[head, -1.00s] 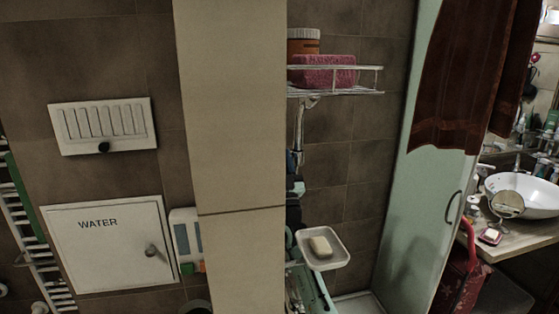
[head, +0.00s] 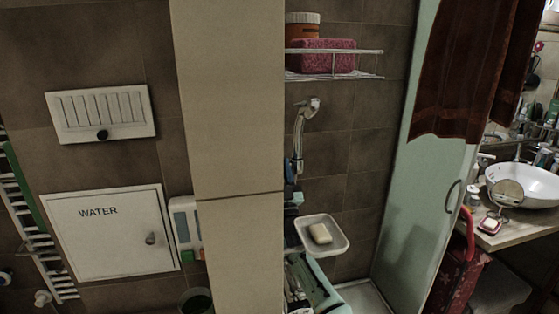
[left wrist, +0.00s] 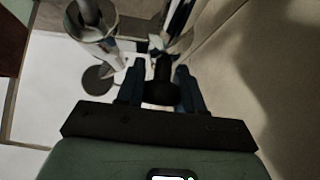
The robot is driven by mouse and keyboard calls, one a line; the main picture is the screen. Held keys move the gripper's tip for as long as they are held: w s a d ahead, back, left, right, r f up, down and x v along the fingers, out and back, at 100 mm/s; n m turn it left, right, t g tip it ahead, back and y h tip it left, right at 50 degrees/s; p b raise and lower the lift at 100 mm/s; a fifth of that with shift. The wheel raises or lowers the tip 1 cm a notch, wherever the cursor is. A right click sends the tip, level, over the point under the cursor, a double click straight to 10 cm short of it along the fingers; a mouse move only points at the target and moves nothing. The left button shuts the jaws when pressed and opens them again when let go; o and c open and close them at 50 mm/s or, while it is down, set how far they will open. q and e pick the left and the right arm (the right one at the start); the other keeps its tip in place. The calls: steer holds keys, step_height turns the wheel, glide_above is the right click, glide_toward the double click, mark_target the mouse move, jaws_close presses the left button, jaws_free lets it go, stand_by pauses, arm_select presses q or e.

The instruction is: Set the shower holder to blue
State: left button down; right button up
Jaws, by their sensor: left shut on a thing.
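The chrome hand shower (head: 302,140) hangs on the tiled wall below the wire shelf, just right of the beige pillar. My left gripper (left wrist: 158,82) fills the lower middle of the left wrist view, its two dark blue fingers shut on a dark knob-like part (left wrist: 162,68), which I take as the shower holder's. A chrome pole (left wrist: 182,22) runs just beyond it. In the head view the pillar hides much of this area, so the grip and any colour mark on the holder cannot be made out. My right gripper is not in view.
The beige pillar (head: 228,120) stands just left of the shower. A wire shelf (head: 335,76) holds a tub and a pink sponge above. A soap dish (head: 335,245) with soap juts out below. A pale green panel (head: 425,210) stands to the right.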

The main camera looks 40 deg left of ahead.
arm_select(q)
step_height(320, 180, down, 8)
steer(key=b, duration=0.1)
steer(key=shift+a+r+g, duration=0.15)
steer(key=shift+r+g, duration=0.05)
steer(key=shift+g, duration=0.1)
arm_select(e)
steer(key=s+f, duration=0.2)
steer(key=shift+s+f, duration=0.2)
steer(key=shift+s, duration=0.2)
arm_select(q)
steer(key=shift+s+r, duration=0.1)
steer(key=c, duration=0.8)
jaws_free()
steer(key=s+d+b, duration=0.2)
steer(key=d, duration=0.1)
steer(key=s+d+b, duration=0.2)
steer(key=s+d, duration=0.1)
steer(key=s+d+b, duration=0.1)
steer(key=s+d, duration=0.2)
steer(key=d, duration=0.1)
steer(key=shift+d+f+b, duration=0.1)
steer(key=shift+f+b, duration=0.25)
steer(key=shift+b, duration=0.05)
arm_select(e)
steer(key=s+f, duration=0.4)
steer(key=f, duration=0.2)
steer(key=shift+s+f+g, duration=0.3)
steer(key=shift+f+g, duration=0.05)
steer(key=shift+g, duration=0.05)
